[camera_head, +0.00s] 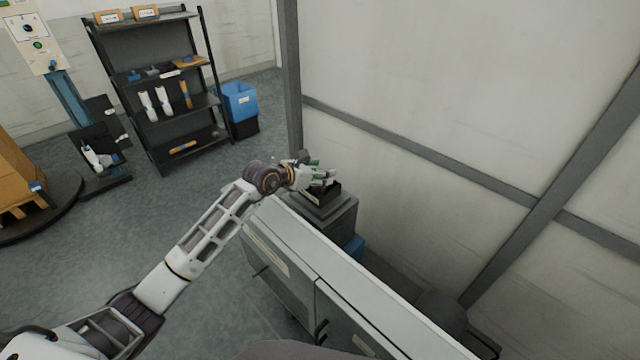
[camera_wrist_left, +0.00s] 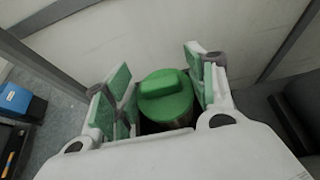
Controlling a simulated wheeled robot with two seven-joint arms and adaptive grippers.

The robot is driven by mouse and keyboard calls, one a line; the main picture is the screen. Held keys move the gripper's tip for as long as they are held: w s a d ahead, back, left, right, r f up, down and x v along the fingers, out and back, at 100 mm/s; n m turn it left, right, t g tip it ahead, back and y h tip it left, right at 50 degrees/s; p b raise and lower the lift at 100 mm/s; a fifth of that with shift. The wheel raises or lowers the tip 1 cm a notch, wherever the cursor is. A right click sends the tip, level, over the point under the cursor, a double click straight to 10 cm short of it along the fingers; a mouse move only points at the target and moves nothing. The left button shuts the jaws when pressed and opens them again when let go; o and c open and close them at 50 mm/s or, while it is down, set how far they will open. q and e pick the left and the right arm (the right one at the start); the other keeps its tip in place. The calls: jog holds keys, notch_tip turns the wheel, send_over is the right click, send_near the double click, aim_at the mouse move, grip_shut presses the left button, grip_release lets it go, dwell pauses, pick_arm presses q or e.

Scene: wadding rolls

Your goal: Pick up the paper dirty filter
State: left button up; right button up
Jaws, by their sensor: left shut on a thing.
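The filter shows in the left wrist view as a round green cap (camera_wrist_left: 170,105) with a raised green grip on top; the body below is mostly hidden. My left gripper (camera_wrist_left: 158,82) has its green-padded fingers on both sides of it and is shut on it. In the head view my left gripper (camera_head: 320,176) is at the top of a dark grey housing (camera_head: 328,214), at the far end of the grey cabinet. The filter cannot be made out clearly there. My right gripper is not in view.
The long grey cabinet (camera_head: 290,262) runs toward the front. A pale wall with grey beams (camera_head: 425,160) stands close behind the housing. A black shelf (camera_head: 160,133) with rolls and boxes and a blue bin (camera_head: 239,100) stand at the back left. The floor between is clear.

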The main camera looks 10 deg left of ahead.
pick_arm(q)
jog(key=shift+r, duration=0.2)
jog(key=shift+r, duration=0.6)
notch_tip(320, 180, up, 7)
jog(key=shift+f+b, duration=0.15)
jog(key=shift+b, duration=0.55)
jog(key=shift+r, duration=0.9)
